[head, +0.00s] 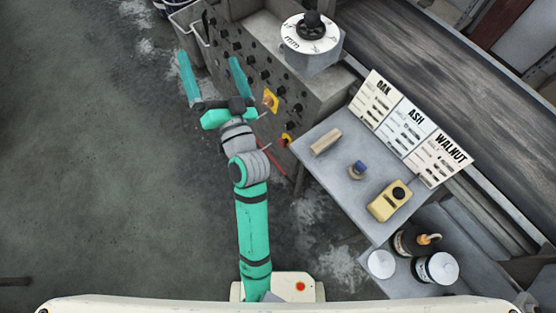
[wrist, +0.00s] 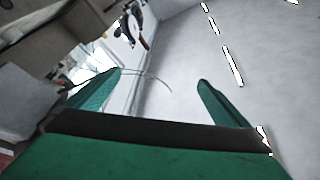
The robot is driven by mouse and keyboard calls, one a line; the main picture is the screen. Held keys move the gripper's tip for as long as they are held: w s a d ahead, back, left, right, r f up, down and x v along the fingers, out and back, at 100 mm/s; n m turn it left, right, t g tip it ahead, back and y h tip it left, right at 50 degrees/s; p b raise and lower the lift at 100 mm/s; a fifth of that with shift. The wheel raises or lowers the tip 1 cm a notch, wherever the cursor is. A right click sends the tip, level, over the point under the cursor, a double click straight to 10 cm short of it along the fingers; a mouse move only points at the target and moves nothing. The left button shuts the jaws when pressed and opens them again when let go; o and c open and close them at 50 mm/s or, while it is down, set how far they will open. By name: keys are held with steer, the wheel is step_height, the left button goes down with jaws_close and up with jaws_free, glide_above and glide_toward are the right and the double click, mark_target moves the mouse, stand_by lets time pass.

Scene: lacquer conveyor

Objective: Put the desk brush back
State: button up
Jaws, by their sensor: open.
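A pale wooden block-shaped item (head: 326,142), which looks like the desk brush, lies at the left end of the grey side table (head: 318,176) in the head view. Bristles cannot be made out. My gripper (head: 214,78) is open, with its two teal fingers spread wide and nothing between them. It is beyond and to the left of the table, beside the control panel, well apart from the brush. In the wrist view my gripper (wrist: 160,78) also shows open and empty; I cannot make out the brush there.
The table also holds a small blue-topped item (head: 358,170) and a yellow device (head: 389,200). Cards marked OAK, ASH and WALNUT (head: 410,128) stand behind. Bottles (head: 437,268) stand on a lower shelf. The control panel (head: 262,75) has many knobs. The floor at left is clear.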

steer(key=s+d+f+m+g+h, duration=0.1)
steer(key=s+d+f+h, duration=0.3)
steer(key=s+f, duration=0.45)
steer(key=s+d+f+m+g+h, duration=0.15)
steer(key=s+d+f+h, duration=0.25)
steer(key=s+f, duration=0.45)
steer(key=s+d+f+n+g, duration=0.1)
steer(key=s+d+f+n, duration=0.1)
steer(key=s, duration=0.7)
steer(key=s+d+f+n, duration=0.2)
steer(key=s+d, duration=0.3)
steer(key=s, duration=0.4)
steer(key=shift+d+n+g, duration=0.2)
steer(key=shift+n+g, duration=0.15)
steer(key=shift+n, duration=0.5)
steer(key=shift+s, duration=0.1)
